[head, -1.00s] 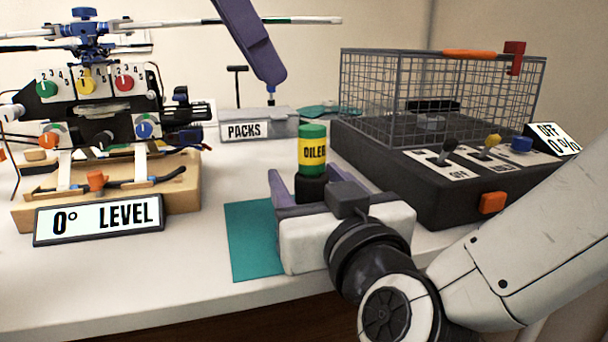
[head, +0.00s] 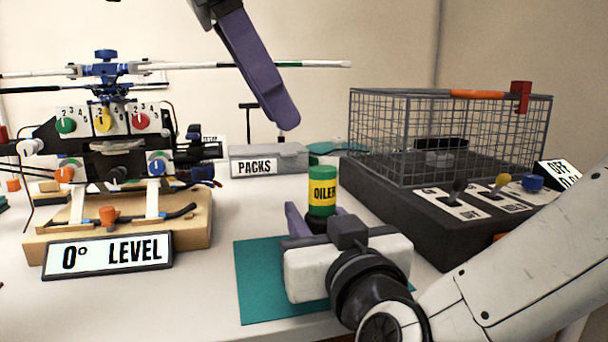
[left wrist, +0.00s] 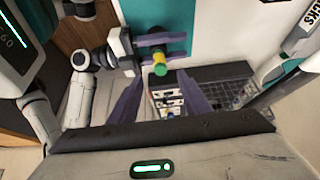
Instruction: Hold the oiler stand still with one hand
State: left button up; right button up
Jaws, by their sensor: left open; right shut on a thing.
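The oiler (head: 322,190) is a green bottle with a yellow label, upright in a small dark stand (head: 317,222) over a teal mat (head: 262,283). My right gripper (head: 315,218) has its purple fingers shut on the stand, one on each side; its white body hides the stand's lower part. In the left wrist view the oiler (left wrist: 160,64) shows between the right gripper's fingers. My left gripper (left wrist: 162,77) is open and empty. In the head view one purple finger of it (head: 262,75) hangs high above the table, apart from the oiler.
A model helicopter (head: 110,130) on a wooden base stands left, behind a "0° LEVEL" sign (head: 108,255). A grey PACKS box (head: 290,160) is at the back. A wire cage (head: 380,130) on a dark switch box (head: 400,205) stands right.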

aim_at(314, 169)
pick_arm(q)
jog(key=d+f+m, duration=0.2)
jog(key=f+m, duration=0.1)
jog(key=m, duration=0.9)
jog(key=w+d+f+m, duration=0.1)
jog(key=f+m, duration=0.3)
jog(key=m, duration=0.8)
jog(key=d+f+m+y, duration=0.1)
jog(key=f+m, duration=0.3)
jog(key=m, duration=0.8)
jog(key=shift+w+d, duration=0.4)
jog(key=shift+d, duration=0.45)
